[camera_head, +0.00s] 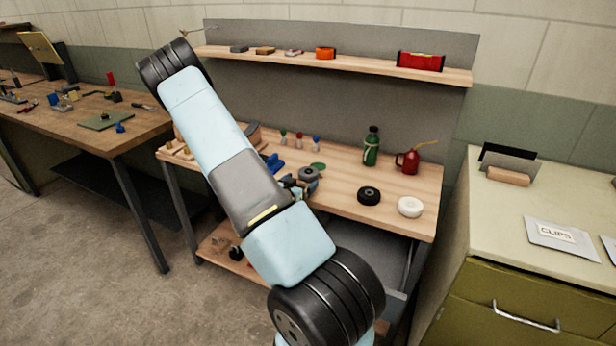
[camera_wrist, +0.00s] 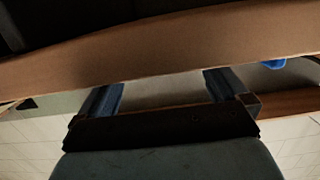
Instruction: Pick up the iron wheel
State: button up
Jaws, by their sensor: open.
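A grey metallic wheel (camera_head: 309,173), which looks like the iron wheel, lies on the wooden workbench top (camera_head: 345,178). A black wheel (camera_head: 369,196) and a white wheel (camera_head: 410,207) lie to its right. My gripper (camera_head: 294,184) is at the bench's front edge, just left of and nearer than the grey wheel; my arm partly hides it. In the wrist view my gripper (camera_wrist: 164,88) shows two blue fingers spread apart with nothing visible between them. A brown wooden edge (camera_wrist: 160,45) crosses in front of the fingers. No wheel can be made out in that view.
A green bottle (camera_head: 371,147) and a red oil can (camera_head: 409,160) stand behind the wheels. Several small bottles (camera_head: 299,140) and blue items (camera_head: 273,163) are farther left. A shelf (camera_head: 340,65) hangs above the bench. A grey drawer (camera_head: 390,255) sits below the bench top.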

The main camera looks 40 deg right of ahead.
aim_at(304, 178)
jog(key=shift+x, duration=2.6)
jog(key=shift+w, duration=0.1)
jog(key=shift+c, duration=0.4)
jog(key=shift+r, duration=0.1)
jog(key=c, duration=1.3)
